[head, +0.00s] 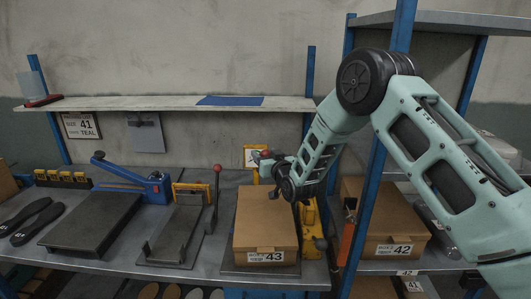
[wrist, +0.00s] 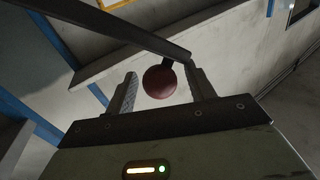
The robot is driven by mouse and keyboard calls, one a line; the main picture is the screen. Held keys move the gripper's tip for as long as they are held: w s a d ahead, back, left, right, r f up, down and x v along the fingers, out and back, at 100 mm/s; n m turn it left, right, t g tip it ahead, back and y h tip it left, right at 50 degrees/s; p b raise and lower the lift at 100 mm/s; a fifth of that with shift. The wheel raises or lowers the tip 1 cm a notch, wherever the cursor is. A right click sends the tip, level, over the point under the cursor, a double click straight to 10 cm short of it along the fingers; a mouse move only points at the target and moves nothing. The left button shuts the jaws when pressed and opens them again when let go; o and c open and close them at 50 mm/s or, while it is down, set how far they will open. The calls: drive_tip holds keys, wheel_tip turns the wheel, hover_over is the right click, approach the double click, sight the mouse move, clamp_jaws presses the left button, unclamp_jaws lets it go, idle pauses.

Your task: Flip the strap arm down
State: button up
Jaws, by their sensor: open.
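My gripper (head: 270,166) is open above the back of a closed brown box labelled 43 (head: 262,222). A red ball knob (wrist: 160,82) sits between the spread fingers (wrist: 163,85) in the wrist view, with a gap to each finger. A short dark stem joins it to a long dark bar (wrist: 110,24), seemingly the strap arm, which crosses above the fingertips. In the head view the red knob (head: 265,153) shows beside my gripper. A yellow strapping frame (head: 309,225) stands right of the box. My gripper and arm hide most of the strap arm there.
A black fixture with a yellow frame (head: 190,192) and a red-knobbed lever (head: 217,170) stands left of the box. A blue lever tool (head: 155,187) and a dark plate (head: 92,222) lie further left. A blue post (head: 366,200) and box 42 (head: 385,225) are right.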

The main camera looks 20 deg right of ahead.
drive_tip(key=shift+c, duration=0.3)
clamp_jaws()
drive_tip(key=w+a+f+n+g+b, duration=0.1)
drive_tip(key=a+f+n+b, duration=0.1)
drive_tip(key=a+f+b, duration=0.1)
drive_tip(key=w+a+f+n+g+h+b, duration=0.1)
drive_tip(key=a+f+n+b, duration=0.1)
drive_tip(key=f+b, duration=0.3)
drive_tip(key=w+a+f+n+g+h+b, duration=0.1)
drive_tip(key=a+f+n+b, duration=0.1)
drive_tip(key=a+f+b, duration=0.2)
wheel_tip(320, 180, down, 4)
drive_tip(key=shift+r, duration=0.2)
drive_tip(key=shift+a+f+n+g, duration=0.1)
drive_tip(key=shift+f+n+g, duration=0.2)
drive_tip(key=shift+f, duration=0.25)
drive_tip(key=shift+o, duration=0.3)
unclamp_jaws()
drive_tip(key=shift+b, duration=0.3)
